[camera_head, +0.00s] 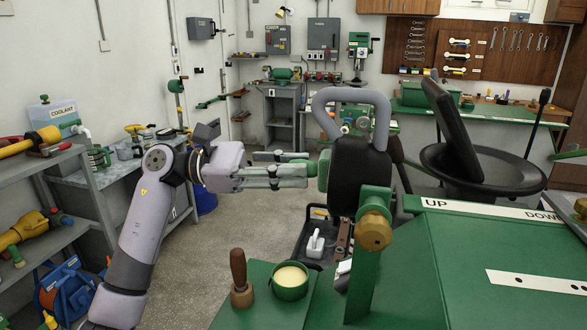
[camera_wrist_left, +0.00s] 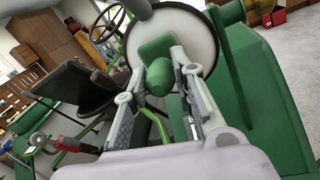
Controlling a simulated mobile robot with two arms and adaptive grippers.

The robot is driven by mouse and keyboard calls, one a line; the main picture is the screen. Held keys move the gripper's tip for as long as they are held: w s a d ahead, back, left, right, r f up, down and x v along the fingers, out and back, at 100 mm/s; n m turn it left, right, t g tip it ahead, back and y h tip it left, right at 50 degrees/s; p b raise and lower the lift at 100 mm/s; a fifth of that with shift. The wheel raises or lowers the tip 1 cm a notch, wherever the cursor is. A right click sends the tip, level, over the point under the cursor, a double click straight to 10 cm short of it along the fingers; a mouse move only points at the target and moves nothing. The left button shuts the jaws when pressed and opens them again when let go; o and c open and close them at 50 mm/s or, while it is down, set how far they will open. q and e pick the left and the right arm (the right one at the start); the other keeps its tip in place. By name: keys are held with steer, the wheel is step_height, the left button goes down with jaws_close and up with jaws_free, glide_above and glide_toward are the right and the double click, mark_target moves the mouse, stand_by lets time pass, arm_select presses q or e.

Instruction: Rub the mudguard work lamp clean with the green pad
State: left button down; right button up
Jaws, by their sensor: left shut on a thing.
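The work lamp (camera_head: 360,168) has a black housing on a green bracket with a brass knob (camera_head: 374,231). In the left wrist view its round pale lens (camera_wrist_left: 199,42) with a dark rim faces my gripper. My left gripper (camera_head: 302,172) reaches in from the left and is shut on the rounded handle of the green pad (camera_head: 323,170). In the left wrist view, the pad (camera_wrist_left: 152,46) lies over part of the lens, between the fingers (camera_wrist_left: 160,80). The pad is at the lens face; I cannot tell whether it touches. My right gripper is out of view.
A grey tubular loop (camera_head: 352,93) rises above the lamp. An open green tin of cream paste (camera_head: 290,281) and a wooden-handled tool (camera_head: 240,280) stand on the green surface below. The tractor seat (camera_head: 455,130) is to the right. Shelves (camera_head: 45,160) stand at left.

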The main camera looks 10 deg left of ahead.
arm_select(q)
steer(key=shift+s+f+b, duration=0.2)
steer(key=shift+s+b, duration=0.45)
steer(key=shift+s, duration=0.25)
steer(key=shift+w+f+b, duration=0.1)
steer(key=shift+w+b, duration=0.7)
steer(key=shift+b, duration=1.55)
steer(key=shift+s+f+b, duration=0.1)
steer(key=shift+s+b, duration=0.45)
steer(key=shift+s, duration=0.1)
steer(key=shift+s+b, duration=0.55)
steer(key=shift+s, duration=0.65)
